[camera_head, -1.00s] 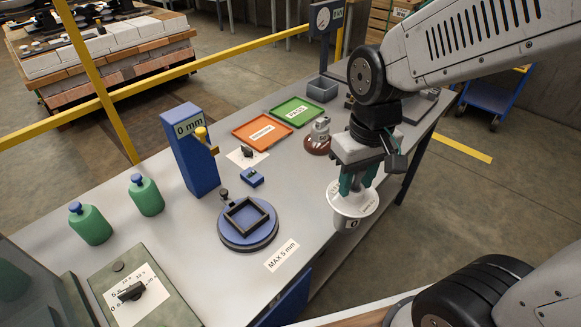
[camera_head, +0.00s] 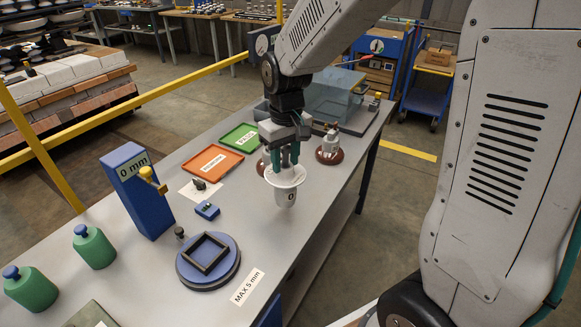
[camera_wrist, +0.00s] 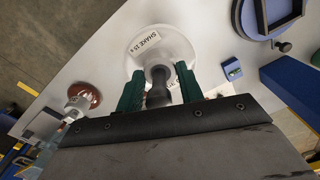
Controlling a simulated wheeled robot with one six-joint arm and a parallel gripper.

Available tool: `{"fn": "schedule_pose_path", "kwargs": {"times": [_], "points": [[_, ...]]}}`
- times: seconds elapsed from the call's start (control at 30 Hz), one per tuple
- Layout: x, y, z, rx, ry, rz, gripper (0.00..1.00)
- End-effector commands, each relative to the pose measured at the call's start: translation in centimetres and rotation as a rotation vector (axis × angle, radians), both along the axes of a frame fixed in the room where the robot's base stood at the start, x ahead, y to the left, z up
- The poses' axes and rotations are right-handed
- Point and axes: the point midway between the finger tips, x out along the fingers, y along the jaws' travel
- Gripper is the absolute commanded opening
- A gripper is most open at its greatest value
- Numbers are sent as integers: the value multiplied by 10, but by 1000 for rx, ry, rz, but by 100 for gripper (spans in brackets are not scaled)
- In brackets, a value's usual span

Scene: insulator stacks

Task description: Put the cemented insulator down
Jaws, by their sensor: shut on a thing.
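My gripper (camera_head: 283,158) is shut on a white insulator (camera_head: 285,186), taken here as the cemented insulator, with a wide disc on top and a narrower body marked 0 below. It hangs roughly upright over the grey table (camera_head: 235,185). Whether its bottom touches the table, I cannot tell. In the wrist view, my green fingers (camera_wrist: 157,92) close on a dark stem above the white disc (camera_wrist: 172,45), where a label reads SHAKE 15 s.
A brown-based insulator (camera_head: 330,150) stands right of my gripper; another is partly hidden behind it. Orange (camera_head: 213,164) and green (camera_head: 240,138) trays lie beyond. A blue round stand (camera_head: 208,261) with a square frame is front left. Bare tabletop lies between stand and insulator.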

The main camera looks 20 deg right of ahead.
Motion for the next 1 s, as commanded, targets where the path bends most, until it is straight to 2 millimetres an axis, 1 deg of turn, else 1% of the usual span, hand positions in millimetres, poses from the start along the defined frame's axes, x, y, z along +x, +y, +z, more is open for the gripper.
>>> {"fn": "schedule_pose_path", "kwargs": {"times": [0.07,0.17,0.3,0.4,0.8,0.83,0.9,1.0], "points": [[3,0,0,0,-2,0,0],[3,0,-7,0,0,0,0],[2,0,-24,0,2,0,0],[3,0,-33,0,0,0,0],[3,0,-38,0,-2,0,0],[2,0,-39,0,0,0,43],[2,0,-38,0,0,0,59],[2,0,-38,0,0,0,59]]}}
